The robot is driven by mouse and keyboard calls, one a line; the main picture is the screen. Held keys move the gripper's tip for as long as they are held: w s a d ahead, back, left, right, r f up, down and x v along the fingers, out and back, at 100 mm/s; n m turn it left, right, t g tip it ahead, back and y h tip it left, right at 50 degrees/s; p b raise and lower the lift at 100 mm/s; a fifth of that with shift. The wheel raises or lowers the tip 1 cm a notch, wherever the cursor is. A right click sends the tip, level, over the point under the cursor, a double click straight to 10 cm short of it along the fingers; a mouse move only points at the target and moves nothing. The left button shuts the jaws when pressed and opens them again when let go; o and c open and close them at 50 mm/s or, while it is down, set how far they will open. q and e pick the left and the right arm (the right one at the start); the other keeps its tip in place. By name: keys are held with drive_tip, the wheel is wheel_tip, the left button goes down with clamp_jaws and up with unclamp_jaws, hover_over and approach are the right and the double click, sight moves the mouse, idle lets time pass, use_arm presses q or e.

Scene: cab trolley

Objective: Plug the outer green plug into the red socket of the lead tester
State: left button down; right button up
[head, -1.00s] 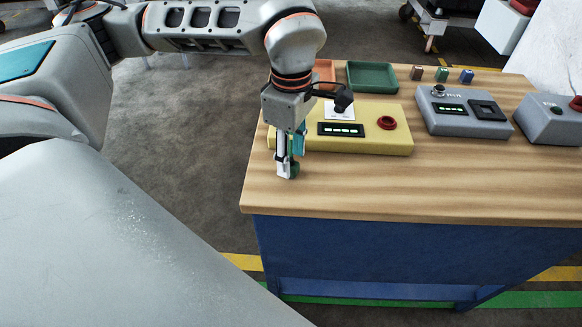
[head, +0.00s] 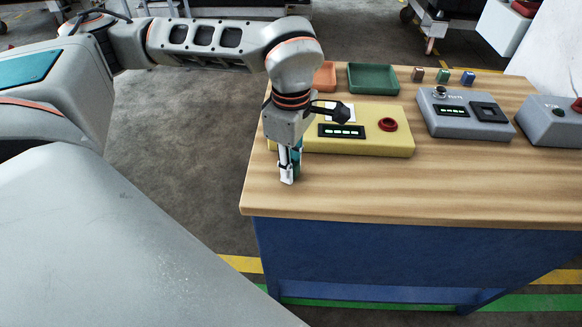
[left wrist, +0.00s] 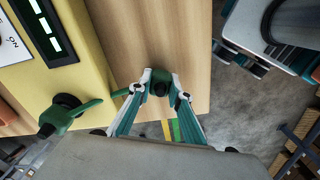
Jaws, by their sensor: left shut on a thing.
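The yellow lead tester (head: 400,145) sits near the left end of the wooden bench top. It has a lit display and a red ring socket (head: 387,125) on its right side; nothing is in that socket. My left gripper (head: 288,179) points down in front of the tester's left part, low over the wood. In the left wrist view it is shut on a dark green plug (left wrist: 160,89) between its fingertips. Another green plug (left wrist: 57,118) sits at a black ring on the tester's yellow face. The head view hides the held plug behind the fingers. My right gripper is not in view.
Two grey boxes (head: 465,125) (head: 550,132) stand to the right. An orange tray (head: 325,75) and a green tray (head: 373,78) lie behind the tester, with small coloured blocks (head: 443,76) beside them. The wood in front of the tester is clear up to the bench edge.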

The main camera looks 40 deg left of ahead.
use_arm(q)
drive_tip(key=shift+r, duration=0.1)
drive_tip(key=shift+r, duration=0.55)
wheel_tip(320, 180, up, 19)
drive_tip(key=p, duration=0.2)
drive_tip(key=shift+f+p, duration=0.15)
drive_tip(key=shift+p, duration=0.2)
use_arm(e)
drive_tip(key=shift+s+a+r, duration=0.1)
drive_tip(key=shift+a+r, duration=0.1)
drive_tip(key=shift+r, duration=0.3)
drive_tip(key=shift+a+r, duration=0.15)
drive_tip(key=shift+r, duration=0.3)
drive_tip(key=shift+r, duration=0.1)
